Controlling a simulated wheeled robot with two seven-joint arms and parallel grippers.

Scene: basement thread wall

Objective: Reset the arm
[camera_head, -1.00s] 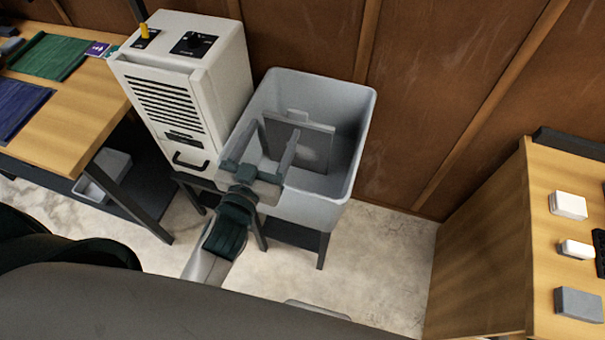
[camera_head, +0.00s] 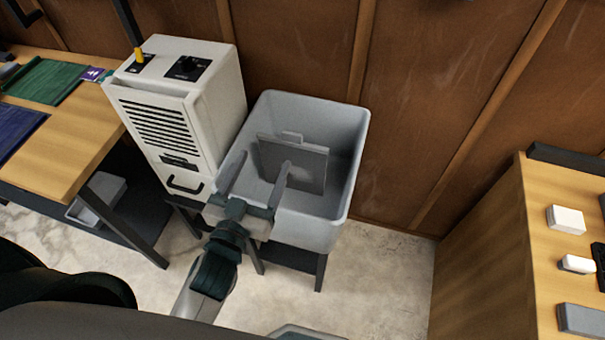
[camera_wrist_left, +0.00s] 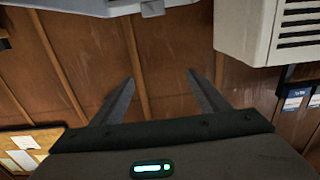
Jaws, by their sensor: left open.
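My left gripper (camera_head: 262,165) is open, and its two fingers point up toward the grey tub (camera_head: 345,180). They overlap the tub's near side in the head view. A flat grey plate (camera_head: 308,170) with a small top tab stands tilted inside the tub. The right finger crosses in front of the plate in the picture; I cannot tell the gap between them. In the left wrist view both fingers (camera_wrist_left: 165,90) are spread with nothing between them, only the brown wall behind. My right gripper is not in view.
A white vented machine (camera_head: 185,110) stands left of the tub. A wooden bench (camera_head: 75,150) with green and blue cloths is at the far left. A wooden cabinet (camera_head: 480,220) with small white and grey blocks stands at the right. Pale floor lies between.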

